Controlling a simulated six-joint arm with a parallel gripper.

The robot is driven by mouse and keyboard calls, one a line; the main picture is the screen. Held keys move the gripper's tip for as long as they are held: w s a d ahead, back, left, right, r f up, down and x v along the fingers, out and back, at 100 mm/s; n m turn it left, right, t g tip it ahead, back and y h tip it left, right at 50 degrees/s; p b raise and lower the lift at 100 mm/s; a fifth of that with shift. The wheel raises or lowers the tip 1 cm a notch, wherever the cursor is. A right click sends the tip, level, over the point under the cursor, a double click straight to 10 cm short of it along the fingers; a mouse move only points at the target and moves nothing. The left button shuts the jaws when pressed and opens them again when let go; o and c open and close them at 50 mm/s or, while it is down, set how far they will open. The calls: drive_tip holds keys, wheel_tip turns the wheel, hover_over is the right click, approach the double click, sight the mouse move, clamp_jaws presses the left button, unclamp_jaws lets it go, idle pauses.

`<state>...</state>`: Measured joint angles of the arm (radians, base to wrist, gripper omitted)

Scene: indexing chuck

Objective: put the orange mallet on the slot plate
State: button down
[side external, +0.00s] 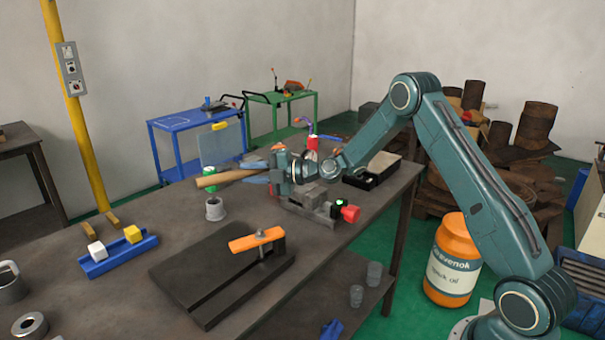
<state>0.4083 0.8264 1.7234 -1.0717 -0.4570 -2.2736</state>
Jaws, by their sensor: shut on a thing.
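My gripper (283,173) is above the far part of the bench, near the grey vise. It is shut on a tool with a wooden handle (225,178) that sticks out to the left, clear of the bench. The tool's head is largely hidden by the gripper; a small orange patch (279,147) shows just above, and I cannot tell whether it is part of the tool. The dark slot plate (203,280) lies flat at the bench's near side, apart from the gripper. An orange bar clamp (256,240) with an upright bolt sits on its far right part.
A grey vise (306,200) with a red knob (350,214) stands under my gripper. A grey ring-shaped part (215,209) stands beyond the plate. The plate's left part is bare.

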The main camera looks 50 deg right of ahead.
drive_tip(key=s+a+f+m+g+y, duration=0.1)
drive_tip(key=a+m+g, duration=0.5)
drive_tip(key=a+g, duration=0.6)
drive_tip(key=shift+s+a+f+m+g, duration=0.15)
drive_tip(key=shift+s+a+m+g, duration=0.25)
drive_tip(key=shift+a, duration=1.65)
drive_tip(key=shift+s, duration=0.1)
drive_tip(key=shift+f, duration=2.5)
drive_tip(key=shift+f, duration=2.3)
